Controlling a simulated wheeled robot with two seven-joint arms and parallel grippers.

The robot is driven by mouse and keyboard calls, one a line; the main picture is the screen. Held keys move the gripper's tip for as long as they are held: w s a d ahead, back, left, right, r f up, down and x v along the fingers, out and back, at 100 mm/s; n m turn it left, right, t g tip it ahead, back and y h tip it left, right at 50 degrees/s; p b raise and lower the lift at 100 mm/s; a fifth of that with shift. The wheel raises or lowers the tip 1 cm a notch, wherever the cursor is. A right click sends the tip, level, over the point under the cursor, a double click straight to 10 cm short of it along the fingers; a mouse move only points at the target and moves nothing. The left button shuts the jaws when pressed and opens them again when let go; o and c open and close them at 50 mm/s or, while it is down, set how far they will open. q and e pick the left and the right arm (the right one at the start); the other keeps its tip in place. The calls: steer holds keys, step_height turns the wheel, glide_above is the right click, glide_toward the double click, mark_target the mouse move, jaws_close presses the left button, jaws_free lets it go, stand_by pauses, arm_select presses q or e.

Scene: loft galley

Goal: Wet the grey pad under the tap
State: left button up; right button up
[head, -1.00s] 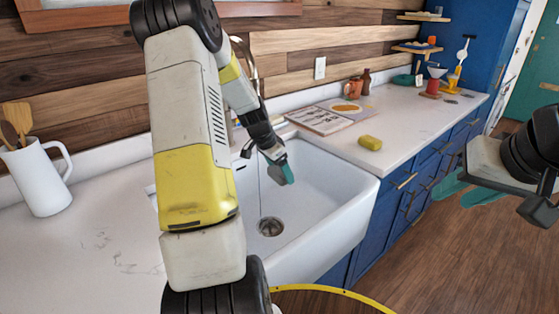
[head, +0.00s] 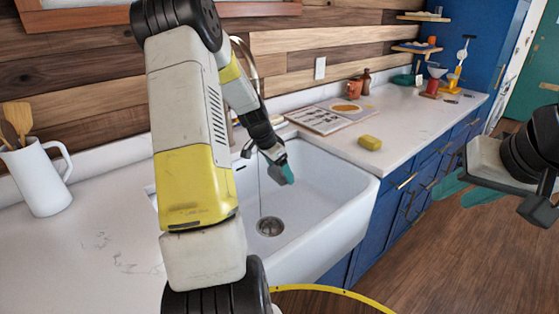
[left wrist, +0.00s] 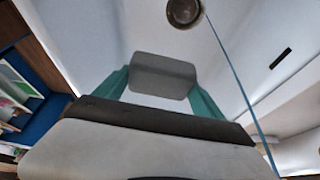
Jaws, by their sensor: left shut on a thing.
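The grey pad (left wrist: 163,76) is between the teal fingers of my left gripper (left wrist: 163,85) in the left wrist view. In the head view my left gripper (head: 284,170) is over the white sink (head: 335,185), shut on the pad, which is mostly hidden there. The curved metal tap (head: 252,60) stands behind my left arm and is partly hidden by it. A thin blue line of water (left wrist: 235,75) runs past the right side of the pad, apart from it in the left wrist view. My right gripper (head: 468,190) is empty, with fingers apart, right of the counter.
The drain (head: 270,226) is in the sink floor and also shows in the left wrist view (left wrist: 184,12). A yellow sponge (head: 370,142) and an open book (head: 320,119) lie right of the sink. A white jug (head: 38,180) with wooden utensils stands at left.

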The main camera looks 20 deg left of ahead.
arm_select(q)
steer(key=s+d+r, duration=0.1)
steer(key=d+r, duration=0.3)
steer(key=shift+s+d, duration=0.3)
steer(key=shift+d, duration=0.05)
stand_by(0.4)
